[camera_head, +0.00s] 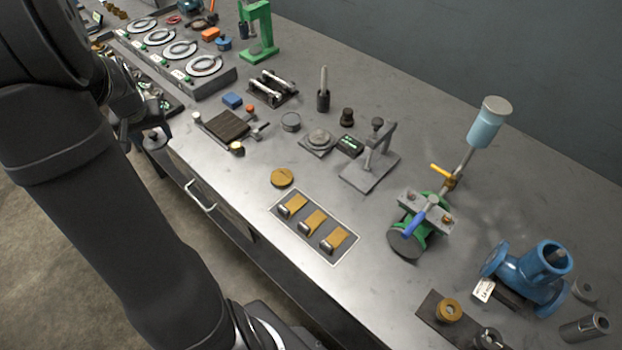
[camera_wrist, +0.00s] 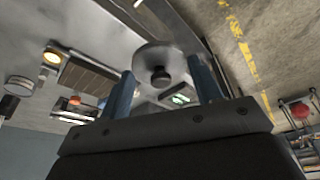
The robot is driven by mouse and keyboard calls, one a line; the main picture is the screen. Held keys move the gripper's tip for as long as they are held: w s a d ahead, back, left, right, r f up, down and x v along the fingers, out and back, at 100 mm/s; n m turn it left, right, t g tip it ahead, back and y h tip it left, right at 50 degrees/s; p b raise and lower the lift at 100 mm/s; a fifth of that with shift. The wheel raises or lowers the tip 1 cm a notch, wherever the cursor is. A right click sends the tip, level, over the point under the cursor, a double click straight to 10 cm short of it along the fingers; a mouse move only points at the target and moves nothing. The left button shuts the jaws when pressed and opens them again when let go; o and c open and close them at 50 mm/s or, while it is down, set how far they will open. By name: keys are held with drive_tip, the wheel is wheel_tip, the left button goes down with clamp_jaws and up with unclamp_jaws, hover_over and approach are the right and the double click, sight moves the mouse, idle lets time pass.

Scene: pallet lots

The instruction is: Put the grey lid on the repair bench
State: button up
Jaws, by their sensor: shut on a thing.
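The grey lid (camera_wrist: 150,52) is a round disc with a dark knob. In the wrist view it sits between the two blue fingers of my gripper (camera_wrist: 161,78), which is shut on it. In the head view the lid (camera_head: 155,140) shows small beside the front edge of the grey bench (camera_head: 530,180), at the left, and my gripper (camera_head: 140,122) is partly hidden by my arm. The lid appears to be held clear of the bench top, over or just outside its front edge.
A dark square block (camera_head: 226,126) with clamps and a row of round dials (camera_head: 180,50) stand near the lid. A brass disc (camera_head: 282,178), a plate with three tan pieces (camera_head: 313,224), a vice (camera_head: 425,217) and a blue pipe fitting (camera_head: 530,272) stand further right. The bench's back right is bare.

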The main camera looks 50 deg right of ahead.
drive_tip(key=s+d+r+m, duration=0.1)
drive_tip(key=s+d+m, duration=0.3)
drive_tip(key=s+d, duration=1.45)
drive_tip(key=s+d+m+g+h, duration=0.1)
drive_tip(key=s+d+m, duration=0.1)
drive_tip(key=s, duration=1.1)
drive_tip(key=s+d+m+h, duration=0.1)
drive_tip(key=s+d+m, duration=0.1)
drive_tip(key=s, duration=1)
hover_over(317, 179)
drive_tip(key=a, duration=0.1)
drive_tip(key=f, duration=0.6)
drive_tip(key=shift+s+f, duration=0.1)
drive_tip(key=shift+s, duration=0.2)
drive_tip(key=shift+w+f, duration=0.15)
drive_tip(key=shift+f, duration=1.9)
